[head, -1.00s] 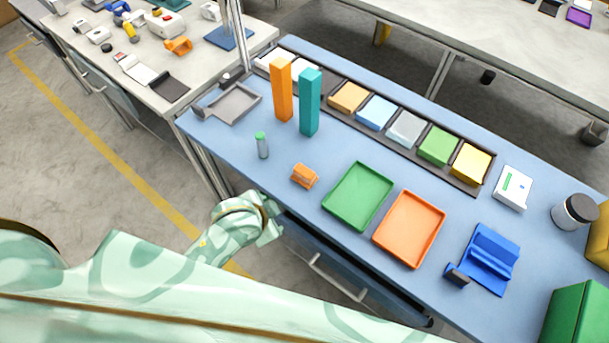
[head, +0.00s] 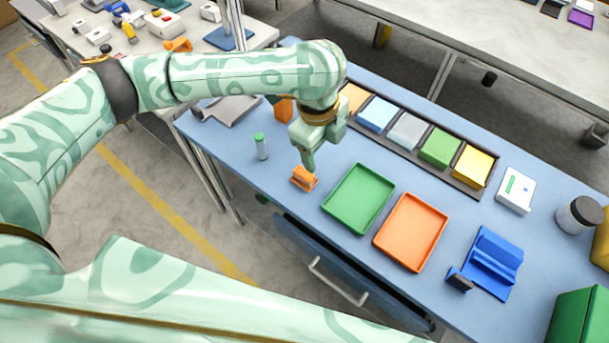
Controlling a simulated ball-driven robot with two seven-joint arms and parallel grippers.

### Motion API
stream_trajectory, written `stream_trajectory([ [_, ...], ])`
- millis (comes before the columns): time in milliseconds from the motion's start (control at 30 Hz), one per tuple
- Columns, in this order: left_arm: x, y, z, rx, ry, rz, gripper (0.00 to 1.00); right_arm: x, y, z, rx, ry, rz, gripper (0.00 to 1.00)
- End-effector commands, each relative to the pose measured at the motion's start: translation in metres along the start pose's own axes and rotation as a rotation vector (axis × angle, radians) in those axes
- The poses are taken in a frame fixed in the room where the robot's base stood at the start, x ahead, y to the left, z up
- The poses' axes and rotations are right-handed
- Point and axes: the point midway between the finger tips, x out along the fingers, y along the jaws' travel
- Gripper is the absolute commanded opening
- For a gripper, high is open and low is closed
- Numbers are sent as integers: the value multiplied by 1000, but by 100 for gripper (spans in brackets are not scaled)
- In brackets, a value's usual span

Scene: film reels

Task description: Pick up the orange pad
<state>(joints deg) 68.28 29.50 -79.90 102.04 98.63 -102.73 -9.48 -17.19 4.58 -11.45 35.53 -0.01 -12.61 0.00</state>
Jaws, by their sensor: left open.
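The orange pad (head: 302,180), a small orange block, lies on the blue table near its front edge, left of the green tray. My left gripper (head: 309,162) points down right over it, its fingers partly covering the pad's upper part. The left gripper is open; I cannot tell whether the fingers touch the pad or stand around it. My right gripper is not in view.
A green tray (head: 357,199) and an orange tray (head: 441,232) lie to the right. A small green-capped bottle (head: 261,148) stands to the left. A row of coloured blocks (head: 440,149) fills a dark rack behind. A blue holder (head: 490,262) is farther right.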

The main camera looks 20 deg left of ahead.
Motion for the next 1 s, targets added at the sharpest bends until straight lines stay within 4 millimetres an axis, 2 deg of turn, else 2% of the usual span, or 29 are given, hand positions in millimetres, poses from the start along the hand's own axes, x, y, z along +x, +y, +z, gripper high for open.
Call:
stream_trajectory([
  [33,-10,-4,17,-8,-35,23,65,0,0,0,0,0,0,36],
  [100,-20,-5,31,-21,-59,57,65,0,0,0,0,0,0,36],
  [233,-21,-4,43,-32,-76,88,65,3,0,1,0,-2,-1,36],
  [333,-3,-2,45,-33,-75,93,65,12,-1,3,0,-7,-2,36],
  [500,43,3,47,-34,-72,95,65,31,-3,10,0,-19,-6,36],
  [600,64,5,49,-32,-73,93,65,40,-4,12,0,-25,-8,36],
  [700,78,5,50,-32,-73,91,65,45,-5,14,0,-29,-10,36],
  [867,85,6,51,-32,-75,87,65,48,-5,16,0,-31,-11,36],
  [1000,101,9,52,-31,-73,90,65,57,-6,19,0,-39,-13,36],
])
